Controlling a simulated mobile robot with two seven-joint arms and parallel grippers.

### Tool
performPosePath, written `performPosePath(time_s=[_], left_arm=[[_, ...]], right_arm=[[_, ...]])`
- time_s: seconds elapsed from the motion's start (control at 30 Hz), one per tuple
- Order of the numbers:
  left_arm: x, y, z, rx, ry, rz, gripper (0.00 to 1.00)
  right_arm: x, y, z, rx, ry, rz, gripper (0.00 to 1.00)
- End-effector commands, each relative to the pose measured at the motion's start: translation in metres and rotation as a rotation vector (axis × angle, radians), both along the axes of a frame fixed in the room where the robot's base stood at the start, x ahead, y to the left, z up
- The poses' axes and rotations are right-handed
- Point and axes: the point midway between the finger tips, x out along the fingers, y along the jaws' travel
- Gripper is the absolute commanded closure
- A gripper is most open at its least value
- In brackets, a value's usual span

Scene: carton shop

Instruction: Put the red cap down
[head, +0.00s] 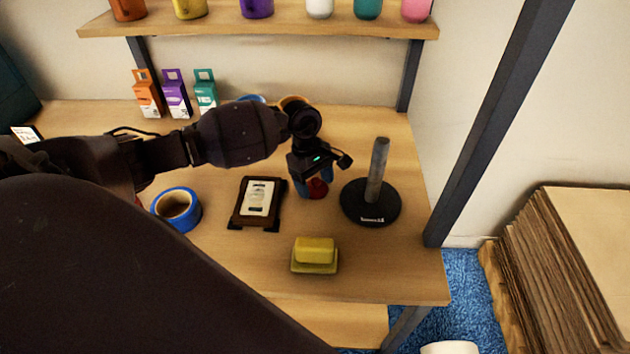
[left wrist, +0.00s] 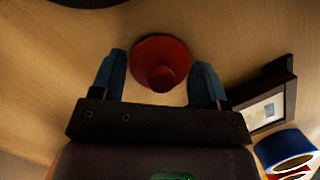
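The red cap (head: 318,189) is on the wooden table (head: 350,275), left of the black stand. In the left wrist view the red cap (left wrist: 160,62) shows a wide round disc with a smaller knob. My left gripper (head: 314,188) reaches down over it. Its two blue fingers stand apart on either side of the cap in the left wrist view (left wrist: 161,60), with a gap on both sides, so the gripper is open. In the head view the gripper hides part of the cap. My right gripper is not in view.
Close around are a black stand with a grey post (head: 372,204), a dark frame with a white card (head: 257,203), a blue tape roll (head: 191,221) and a yellow block on a dish (head: 314,268). Small boxes (head: 177,95) stand behind. A shelf (head: 280,27) with several cups overhangs the back.

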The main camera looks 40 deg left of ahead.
Motion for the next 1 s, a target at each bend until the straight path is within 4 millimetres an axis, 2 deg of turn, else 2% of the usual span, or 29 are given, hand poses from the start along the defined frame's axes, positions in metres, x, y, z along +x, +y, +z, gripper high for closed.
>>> performPosePath(time_s=[0.03,0.1,0.37,0.53,0.67,1.0], left_arm=[[0.0,0.0,0.0,0.0,0.001,0.0,0.23],[0.0,0.0,0.0,0.0,0.002,-0.001,0.13],[-0.001,0.0,0.0,0.0,0.002,-0.001,0.13],[0.0,0.002,0.008,0.002,0.0,0.0,0.13],[0.002,0.007,0.026,0.003,-0.001,-0.001,0.13],[0.005,0.024,0.088,0.003,0.0,0.0,0.13]], right_arm=[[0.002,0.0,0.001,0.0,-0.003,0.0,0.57],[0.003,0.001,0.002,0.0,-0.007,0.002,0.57],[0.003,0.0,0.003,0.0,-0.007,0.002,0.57],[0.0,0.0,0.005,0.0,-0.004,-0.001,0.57],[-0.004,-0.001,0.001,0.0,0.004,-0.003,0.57],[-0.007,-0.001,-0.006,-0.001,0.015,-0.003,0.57]])
